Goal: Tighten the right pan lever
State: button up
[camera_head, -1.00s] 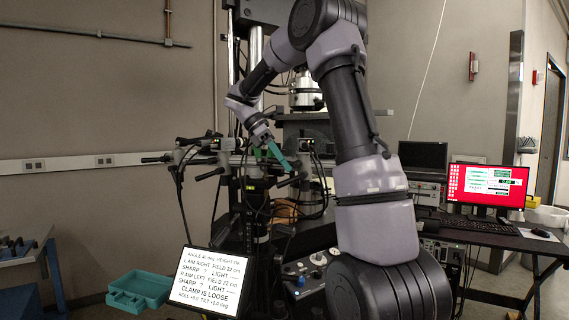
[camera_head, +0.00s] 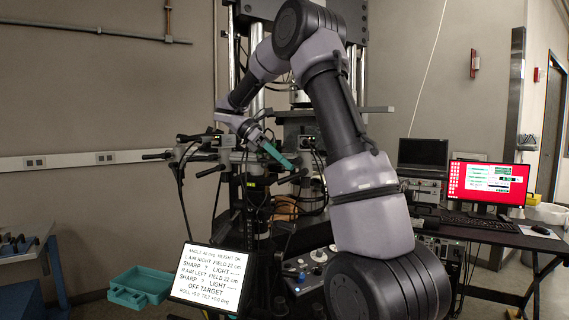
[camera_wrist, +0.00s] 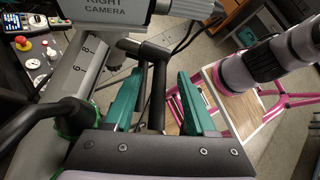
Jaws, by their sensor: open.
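My gripper (camera_wrist: 159,75) has two teal fingers standing apart in the wrist view. A black lever (camera_wrist: 157,100) with a crosswise black grip at its top shows between the fingers; I see gaps beside it and cannot tell whether either finger touches it. I cannot tell for certain that it is the right pan lever. The white body labelled RIGHT CAMERA (camera_wrist: 105,12) is just beyond it. In the head view my gripper (camera_head: 277,155) is at the camera rig, and the lever cannot be made out there.
A tilted display (camera_head: 207,278) at the front of the rig reads OFF TARGET. Black handles (camera_head: 158,156) stick out at the rig's left. A control box (camera_wrist: 33,55) with a red button is at the wrist view's left. A teal bin (camera_head: 140,288) sits on the floor.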

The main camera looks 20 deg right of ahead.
jog(key=shift+v, duration=3)
jog(key=v, duration=0.7)
jog(key=shift+w+r, duration=0.15)
jog(key=shift+a, duration=0.1)
